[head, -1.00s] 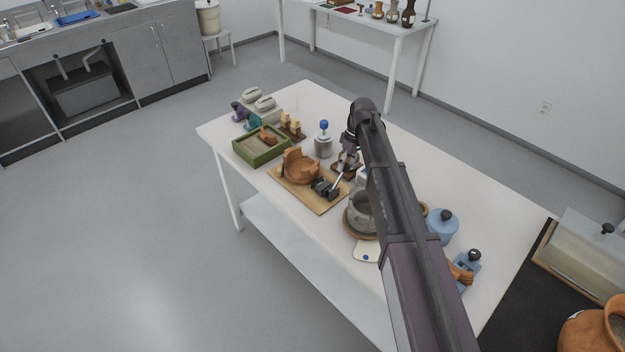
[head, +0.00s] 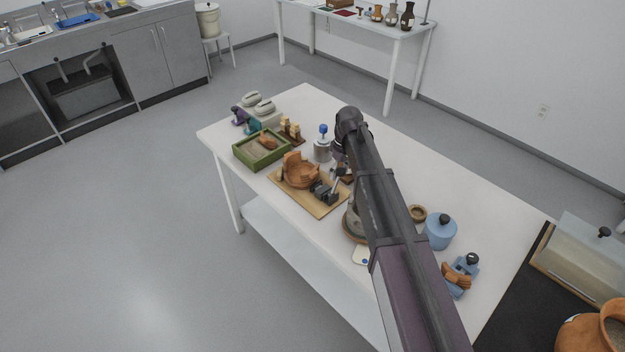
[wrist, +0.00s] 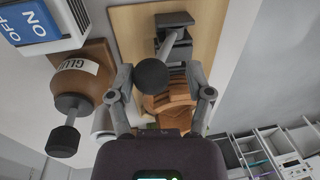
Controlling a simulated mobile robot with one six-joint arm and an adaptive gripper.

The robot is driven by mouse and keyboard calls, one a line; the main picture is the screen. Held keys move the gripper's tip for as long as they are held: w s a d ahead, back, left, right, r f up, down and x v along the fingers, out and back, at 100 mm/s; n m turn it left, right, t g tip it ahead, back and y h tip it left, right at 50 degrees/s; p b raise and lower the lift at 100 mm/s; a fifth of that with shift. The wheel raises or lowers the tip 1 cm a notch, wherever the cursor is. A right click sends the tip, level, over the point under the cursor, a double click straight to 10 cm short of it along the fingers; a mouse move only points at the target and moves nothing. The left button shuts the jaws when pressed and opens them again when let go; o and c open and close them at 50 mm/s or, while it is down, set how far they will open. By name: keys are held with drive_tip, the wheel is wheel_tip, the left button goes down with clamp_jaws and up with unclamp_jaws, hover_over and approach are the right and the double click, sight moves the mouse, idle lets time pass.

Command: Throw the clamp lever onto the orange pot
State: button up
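The orange pot (head: 300,172) sits on a wooden board (head: 317,208), its rim jagged; it also shows in the wrist view (wrist: 170,104), partly behind my gripper. The dark clamp (head: 322,192) stands on the board beside the pot. Its lever (wrist: 167,45) sticks up from the clamp (wrist: 173,22) and ends in a black ball knob (wrist: 151,74). My gripper (wrist: 159,71) is open, with one finger on each side of the knob in the wrist view. I see gaps between fingers and knob. In the head view my arm mostly hides the gripper.
A glue bottle (wrist: 77,80) and an ON/OFF box (wrist: 45,25) are close left in the wrist view. A green tray (head: 262,158) and a white jar with a blue knob (head: 323,148) stand beyond the board. A blue lidded pot (head: 440,232) stands right of my arm.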

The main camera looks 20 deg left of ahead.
drive_tip(key=shift+s+a+r+t+h+p, duration=0.15)
drive_tip(key=shift+s+a+t, duration=0.2)
drive_tip(key=shift+s, duration=0.25)
drive_tip(key=shift+s+a+r+t+h+p, duration=0.15)
drive_tip(key=shift+s+a+t, duration=0.15)
drive_tip(key=shift+s, duration=0.25)
drive_tip(key=shift+s+a+f+t+h+b, duration=0.35)
drive_tip(key=shift+s+a+f+t+b, duration=0.2)
drive_tip(key=shift+s, duration=0.45)
drive_tip(key=shift+s+a+f+t+h+b, duration=0.35)
drive_tip(key=shift+s+a+t+b, duration=0.2)
drive_tip(key=shift+s, duration=0.45)
drive_tip(key=shift+s+a+f+t+h+b, duration=0.3)
drive_tip(key=shift+s+a+f+t+b, duration=0.25)
drive_tip(key=shift+s, duration=0.45)
drive_tip(key=shift+p+v, duration=2.45)
drive_tip(key=shift+v, duration=0.3)
drive_tip(key=shift+w+a+r, duration=0.1)
drive_tip(key=shift+a+r, duration=0.05)
